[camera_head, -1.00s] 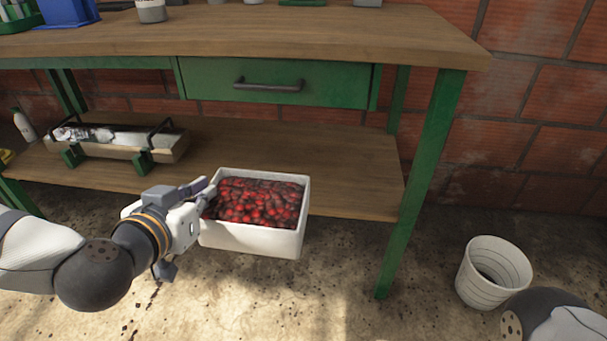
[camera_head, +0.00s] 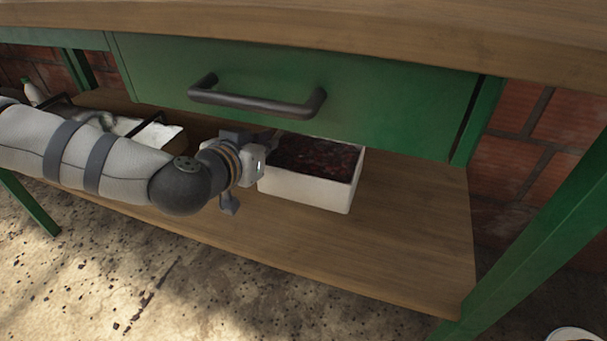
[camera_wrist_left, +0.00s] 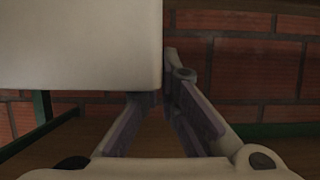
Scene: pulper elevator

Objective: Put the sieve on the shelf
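The sieve looks like a white rectangular box (camera_head: 318,187) filled with dark red fruit. In the head view it is over the wooden lower shelf (camera_head: 400,240), under the green drawer. I cannot tell whether its base touches the shelf. My left gripper (camera_head: 270,143) is shut on the box's left wall. In the left wrist view the white box (camera_wrist_left: 80,45) fills the upper left, and its wall passes between the fingers (camera_wrist_left: 163,92). The fingertips are partly hidden by the box. My right gripper is out of view.
The green drawer (camera_head: 300,80) with a dark handle (camera_head: 255,100) hangs close above the box. A green table leg (camera_head: 540,250) stands at right. Shelf space right of the box is free.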

